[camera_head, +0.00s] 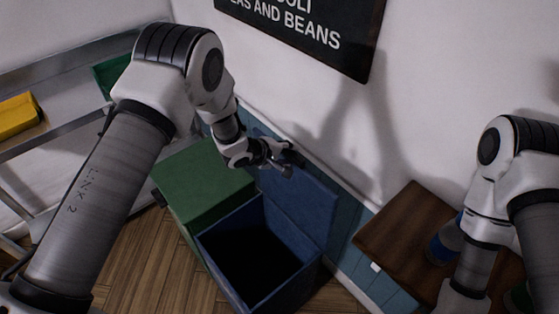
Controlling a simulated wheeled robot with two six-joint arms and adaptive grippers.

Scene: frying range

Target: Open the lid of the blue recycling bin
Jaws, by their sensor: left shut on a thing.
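The blue recycling bin (228,246) stands on the floor at the middle bottom of the head view. Its lid (313,207) is raised, standing nearly upright at the bin's back against the wall side. The dark inside of the bin shows. My left gripper (287,168) is at the upper left edge of the raised lid and is shut on it; the exact contact is small and hard to see. My right arm shows at the right, but its gripper is out of the picture.
A green bin (202,183) with its lid down stands directly left of the blue one. A dark wooden table (408,222) stands on the right with a blue object (443,247) partly behind my right arm. A metal shelf (62,127) holding a yellow item (18,118) is on the left.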

